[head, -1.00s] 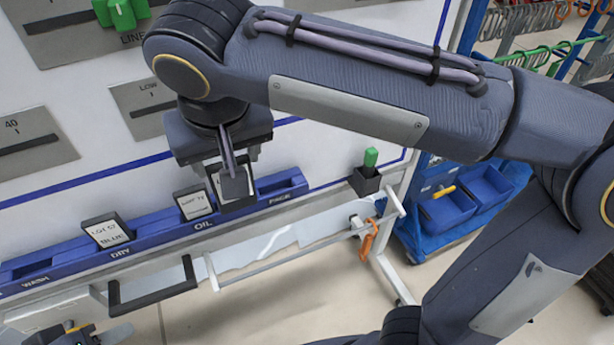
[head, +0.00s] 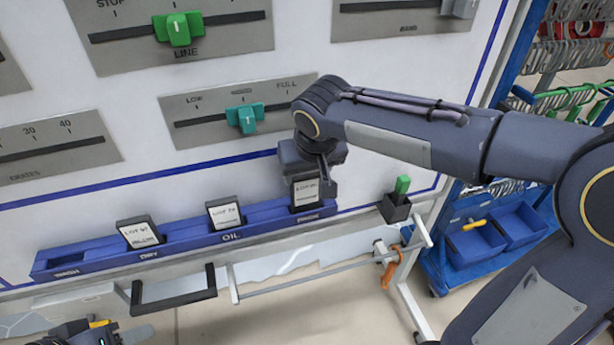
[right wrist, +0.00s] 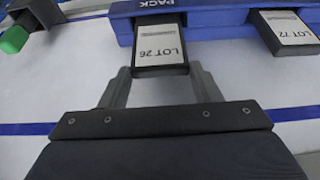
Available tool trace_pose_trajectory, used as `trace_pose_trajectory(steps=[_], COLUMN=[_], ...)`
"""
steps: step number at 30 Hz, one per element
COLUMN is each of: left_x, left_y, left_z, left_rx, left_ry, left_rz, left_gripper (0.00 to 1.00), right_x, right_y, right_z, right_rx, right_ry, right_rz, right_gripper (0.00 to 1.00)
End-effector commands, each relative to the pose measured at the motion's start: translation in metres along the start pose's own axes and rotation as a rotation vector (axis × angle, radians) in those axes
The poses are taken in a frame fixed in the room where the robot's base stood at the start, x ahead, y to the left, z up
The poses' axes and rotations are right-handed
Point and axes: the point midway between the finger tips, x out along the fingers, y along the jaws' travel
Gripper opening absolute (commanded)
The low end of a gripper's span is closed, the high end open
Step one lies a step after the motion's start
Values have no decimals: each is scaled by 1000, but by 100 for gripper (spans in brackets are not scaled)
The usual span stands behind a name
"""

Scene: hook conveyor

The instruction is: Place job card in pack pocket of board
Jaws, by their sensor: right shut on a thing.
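The job card (head: 305,193), a dark-framed card reading LOT 26 in the right wrist view (right wrist: 160,45), stands at the PACK pocket at the right end of the blue rail (head: 190,238) on the board (head: 250,90). Its lower end meets the rail; how deep it sits is hidden. My right gripper (head: 318,182) is shut on the card, with a finger at each side edge in the right wrist view (right wrist: 163,78). My left gripper (head: 108,333) is only partly in view at the bottom left, and its jaws do not show clearly.
Cards stand in the DRY (head: 140,232) and OIL (head: 225,213) pockets; WASH looks empty. A small black holder (head: 395,208) with a green piece is right of the rail. A black handle (head: 175,299) and a pale bar (head: 310,276) project below. Sliders are above.

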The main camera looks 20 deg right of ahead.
Motion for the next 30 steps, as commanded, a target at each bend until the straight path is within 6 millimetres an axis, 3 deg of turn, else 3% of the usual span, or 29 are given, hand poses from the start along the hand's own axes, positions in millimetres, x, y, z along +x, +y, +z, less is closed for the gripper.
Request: trace_pose_trajectory(steps=[4, 15, 16, 20, 21, 30], left_x=[1, 5, 4, 4, 4, 1], left_y=[-1, -2, -2, -2, -2, -1], left_z=[1, 2, 2, 2, 2, 1], left_rx=[0, 0, 0, 0, 0, 0], left_ry=[0, 0, 0, 0, 0, 0], left_rz=[0, 0, 0, 0, 0, 0], left_gripper=[44, 44, 44, 44, 44, 44], right_x=[14, 18, 18, 17, 17, 14], right_y=[0, 0, 0, 0, 0, 0], right_z=[6, 8, 8, 7, 7, 6], right_rx=[0, 1, 1, 1, 1, 1], right_ry=[0, 1, 1, 1, 1, 1], right_rz=[0, -1, -1, -1, -1, -1], right_gripper=[23, 23, 58, 76, 79, 79])
